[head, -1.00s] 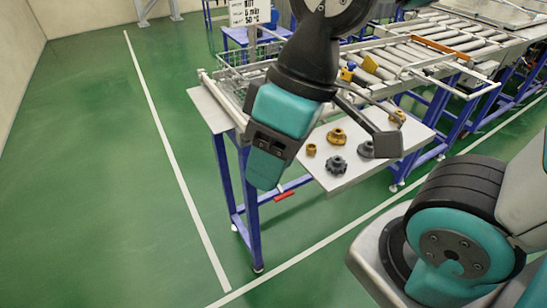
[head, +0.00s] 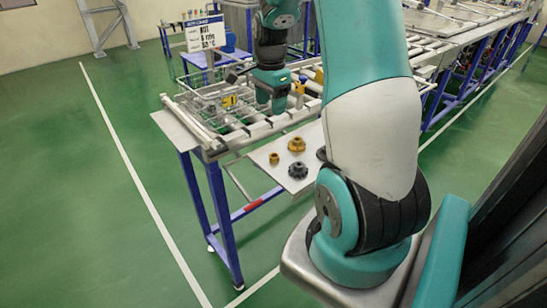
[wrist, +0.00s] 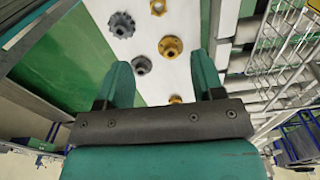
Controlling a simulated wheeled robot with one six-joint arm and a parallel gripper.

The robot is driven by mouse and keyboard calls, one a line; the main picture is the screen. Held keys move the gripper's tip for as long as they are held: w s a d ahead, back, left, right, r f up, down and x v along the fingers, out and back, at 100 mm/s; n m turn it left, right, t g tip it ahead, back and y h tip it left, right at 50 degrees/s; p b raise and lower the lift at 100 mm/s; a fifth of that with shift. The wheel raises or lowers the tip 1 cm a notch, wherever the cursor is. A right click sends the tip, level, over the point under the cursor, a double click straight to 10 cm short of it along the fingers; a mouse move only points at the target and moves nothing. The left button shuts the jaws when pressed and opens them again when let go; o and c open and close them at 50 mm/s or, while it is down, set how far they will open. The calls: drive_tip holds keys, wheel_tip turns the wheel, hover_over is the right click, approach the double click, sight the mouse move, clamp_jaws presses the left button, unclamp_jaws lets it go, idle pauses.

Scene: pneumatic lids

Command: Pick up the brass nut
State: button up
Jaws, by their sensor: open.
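The brass nut (head: 274,158) is a small gold piece at the left of a pale shelf (head: 262,152) at the table's front. In the wrist view the nut (wrist: 158,7) shows its hole at the top edge, partly cut off. My gripper (head: 270,104) is open and empty, above and behind the nut, over the roller table. In the wrist view its two teal fingers (wrist: 163,80) stand apart, with the nut well beyond their tips.
Near the nut are a brass flanged part (head: 297,145), a dark toothed gear (head: 298,170) and a grey part (wrist: 141,65). Another brass part (wrist: 175,99) is lower in the wrist view. A wire basket (head: 205,104) stands behind. Green floor is free at left.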

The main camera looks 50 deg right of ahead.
drive_tip(key=p, duration=0.3)
hover_over(274, 155)
wheel_tip(274, 155, down, 12)
drive_tip(key=shift+w+a+r, duration=0.1)
drive_tip(key=shift+w, duration=0.05)
drive_tip(key=f+p, duration=0.1)
drive_tip(key=f, duration=0.3)
drive_tip(key=shift+s+f+p, duration=0.2)
drive_tip(key=shift+f+p, duration=0.05)
drive_tip(key=shift+p, duration=0.1)
drive_tip(key=shift+f, duration=0.5)
drive_tip(key=c, duration=1)
